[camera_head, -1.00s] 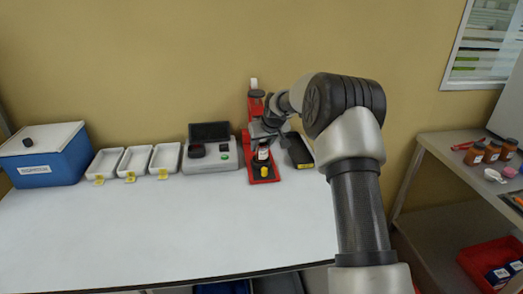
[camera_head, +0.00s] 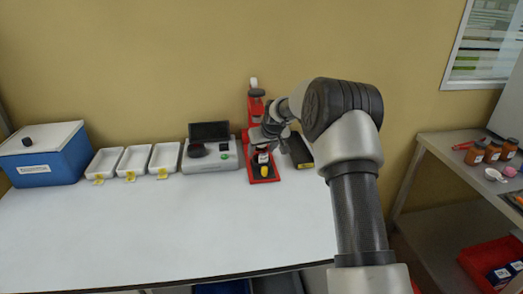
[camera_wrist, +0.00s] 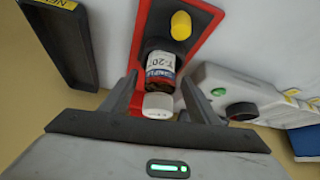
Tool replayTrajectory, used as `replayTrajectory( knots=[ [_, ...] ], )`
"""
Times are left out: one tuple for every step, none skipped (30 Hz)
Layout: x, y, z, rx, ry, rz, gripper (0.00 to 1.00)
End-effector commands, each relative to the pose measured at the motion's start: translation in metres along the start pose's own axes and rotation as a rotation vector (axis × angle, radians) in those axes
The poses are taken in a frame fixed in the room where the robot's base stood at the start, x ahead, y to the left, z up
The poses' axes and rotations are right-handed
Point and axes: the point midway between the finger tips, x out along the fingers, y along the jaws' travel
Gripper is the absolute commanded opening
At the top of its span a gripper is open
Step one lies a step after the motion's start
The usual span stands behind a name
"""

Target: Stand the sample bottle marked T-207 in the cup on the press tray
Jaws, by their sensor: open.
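The sample bottle (camera_wrist: 160,78) has a white cap and a label on which "T-20" can be read in the wrist view; the last digit is hard to read. It stands at the cup (camera_wrist: 158,46) on the red press tray (camera_wrist: 205,14), its lower end at the dark cup. In the head view the bottle (camera_head: 262,157) is small, at the red press (camera_head: 254,112). My gripper (camera_wrist: 158,84) is open, with one finger on each side of the bottle's cap and a visible gap to each finger. In the head view my gripper (camera_head: 264,142) is just above the bottle.
A yellow knob (camera_wrist: 181,25) is at the tray's front. A grey device with a green button (camera_head: 210,152) stands left of the press, a dark tray (camera_head: 299,150) right. Three white trays (camera_head: 134,160) and a blue box (camera_head: 43,155) stand further left. The front table is clear.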

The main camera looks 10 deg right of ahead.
Motion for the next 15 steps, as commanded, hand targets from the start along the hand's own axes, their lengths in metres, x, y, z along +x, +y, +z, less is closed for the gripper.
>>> replayTrajectory(
  knots=[
    [-0.002,0.0,-0.002,0.0,0.0,0.0,0.55],
    [-0.004,0.0,-0.003,0.0,0.001,0.0,0.55],
    [-0.008,0.0,-0.005,0.0,0.001,0.0,0.55],
    [-0.01,0.0,-0.006,0.0,0.001,0.0,0.55],
    [-0.013,0.0,-0.005,0.0,0.002,0.001,0.55],
    [-0.02,0.001,-0.006,0.0,0.003,0.001,0.55],
    [-0.025,0.001,-0.005,0.0,0.003,0.001,0.55],
    [-0.032,0.001,-0.006,0.0,0.004,0.001,0.55],
    [-0.041,0.001,-0.005,0.0,0.003,0.002,0.55],
    [-0.047,0.001,-0.005,0.0,0.004,0.002,0.55],
    [-0.054,0.001,-0.005,0.001,0.004,0.002,0.55],
    [-0.064,0.001,-0.005,0.0,0.003,0.002,0.55],
    [-0.07,0.001,-0.004,0.0,0.002,0.002,0.55],
    [-0.077,0.001,-0.005,0.0,0.003,0.002,0.55],
    [-0.085,0.001,-0.005,0.0,0.002,0.002,0.55]
  ],
)
